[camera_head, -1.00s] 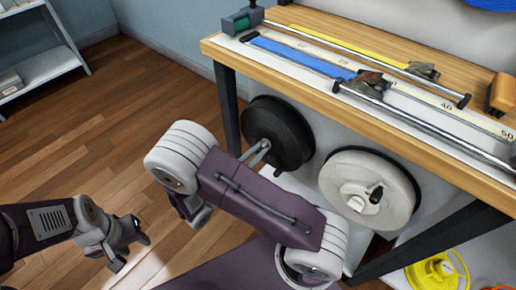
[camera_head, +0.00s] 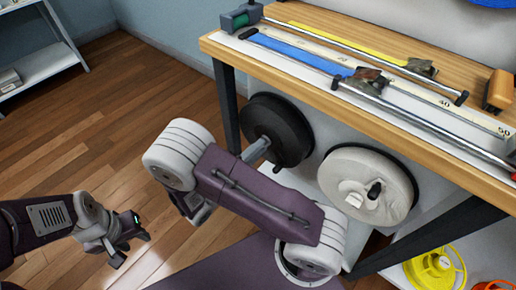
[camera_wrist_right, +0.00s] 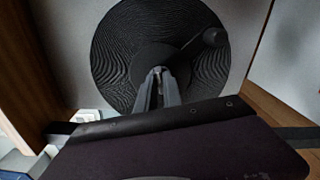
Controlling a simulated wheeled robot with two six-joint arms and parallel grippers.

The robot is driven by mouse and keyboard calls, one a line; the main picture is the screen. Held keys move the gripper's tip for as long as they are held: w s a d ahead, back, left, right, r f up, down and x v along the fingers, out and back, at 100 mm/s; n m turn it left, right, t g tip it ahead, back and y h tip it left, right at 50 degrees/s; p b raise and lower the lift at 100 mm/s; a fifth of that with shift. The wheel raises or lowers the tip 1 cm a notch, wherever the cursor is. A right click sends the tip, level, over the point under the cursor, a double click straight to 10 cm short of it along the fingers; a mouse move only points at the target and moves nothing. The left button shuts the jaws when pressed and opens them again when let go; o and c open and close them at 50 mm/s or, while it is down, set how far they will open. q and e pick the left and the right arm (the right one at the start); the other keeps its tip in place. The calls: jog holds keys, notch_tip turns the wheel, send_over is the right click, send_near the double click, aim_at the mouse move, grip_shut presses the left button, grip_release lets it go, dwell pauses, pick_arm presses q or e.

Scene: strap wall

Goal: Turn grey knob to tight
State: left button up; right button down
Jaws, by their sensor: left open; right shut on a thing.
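A black reel (camera_head: 287,122) is mounted on the panel under the bench, and it fills the upper middle of the right wrist view (camera_wrist_right: 115,50). My right gripper (camera_head: 262,146) reaches to the reel's hub. Its fingers, seen in the right wrist view (camera_wrist_right: 158,88), are shut at the hub centre on what seems to be the grey knob. The knob is mostly hidden by the fingers, and I cannot read any tight marking. The reel's black crank handle (camera_wrist_right: 212,38) sticks out at upper right. My left gripper (camera_head: 130,243) is open and empty above the floor at lower left.
A white reel (camera_head: 345,165) with a black crank handle is beside the black one. Above is the wooden bench edge (camera_head: 300,98) with blue and yellow straps. A dark table leg (camera_head: 228,105) stands left of the reel. Floor at left is clear.

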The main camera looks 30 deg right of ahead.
jog(key=shift+f+m+b, duration=0.15)
jog(key=shift+m+b, duration=0.2)
jog(key=shift+m, duration=1.15)
jog(key=c, duration=1.5)
grip_release()
jog(key=p+v, duration=0.3)
jog(key=v, duration=0.6)
jog(key=shift+a+p, duration=0.1)
jog(key=shift+p, duration=0.2)
